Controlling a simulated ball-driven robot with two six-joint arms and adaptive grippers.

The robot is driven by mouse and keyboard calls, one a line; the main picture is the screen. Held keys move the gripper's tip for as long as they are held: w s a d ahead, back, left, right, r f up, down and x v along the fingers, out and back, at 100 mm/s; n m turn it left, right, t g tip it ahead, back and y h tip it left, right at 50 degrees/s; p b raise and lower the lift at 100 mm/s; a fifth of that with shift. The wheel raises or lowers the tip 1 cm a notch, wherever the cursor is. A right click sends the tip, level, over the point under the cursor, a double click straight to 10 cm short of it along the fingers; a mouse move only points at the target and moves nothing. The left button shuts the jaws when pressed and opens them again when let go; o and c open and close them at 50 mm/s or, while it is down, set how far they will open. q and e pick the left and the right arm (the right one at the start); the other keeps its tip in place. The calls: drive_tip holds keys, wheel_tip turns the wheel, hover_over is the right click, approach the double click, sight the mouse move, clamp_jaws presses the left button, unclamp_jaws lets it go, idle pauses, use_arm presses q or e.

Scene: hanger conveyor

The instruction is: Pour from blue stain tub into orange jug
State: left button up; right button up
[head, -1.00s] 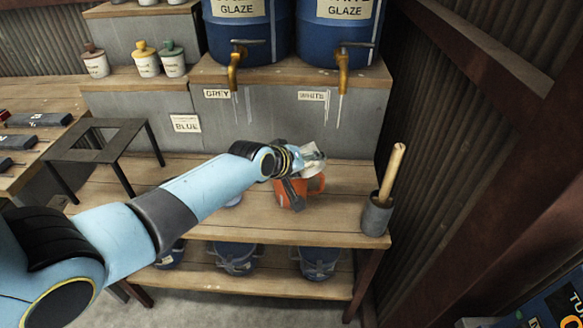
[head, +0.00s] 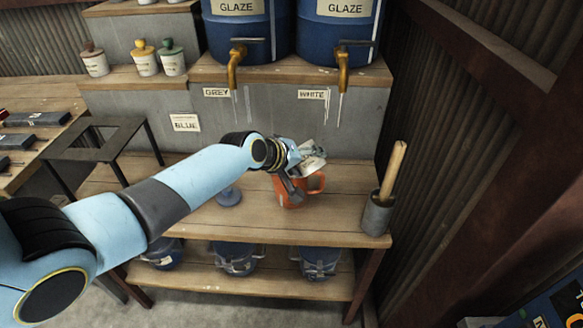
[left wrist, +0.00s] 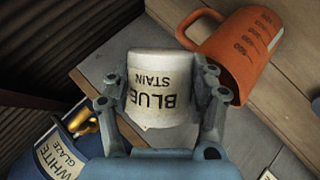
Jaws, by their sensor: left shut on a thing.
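The blue stain tub (head: 313,163) is a small white tub. In the left wrist view its "BLUE STAIN" label (left wrist: 150,92) reads upside down. My left gripper (left wrist: 160,100) is shut around its sides. In the head view my left gripper (head: 298,168) holds the tub tilted just above the orange jug (head: 296,192). The jug stands upright on the bench with its handle to the right. The left wrist view shows the jug (left wrist: 243,52) with dark measuring marks, close beside the tub. I cannot see the tub's opening or any liquid. My right gripper is out of view.
A blue lid-like disc (head: 229,197) lies on the bench (head: 270,226) left of the jug. A grey pot with a wooden stick (head: 376,214) stands at the right end. Two blue glaze barrels (head: 338,38) with taps stand behind. Bench between jug and pot is clear.

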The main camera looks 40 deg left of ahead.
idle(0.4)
use_arm(q)
drive_tip(key=shift+h, duration=0.3)
drive_tip(key=shift+w+a+n+h+b, duration=0.1)
drive_tip(key=shift+n+h+b, duration=0.25)
drive_tip(key=shift+b, duration=0.3)
drive_tip(key=shift+n+h+b, duration=0.25)
drive_tip(key=shift+b, duration=0.15)
drive_tip(key=shift+a, duration=0.1)
drive_tip(key=shift+b, duration=0.3)
drive_tip(key=shift+a+f+n+h+b, duration=0.1)
drive_tip(key=shift+n+h+b, duration=0.3)
drive_tip(key=shift+h+b, duration=0.15)
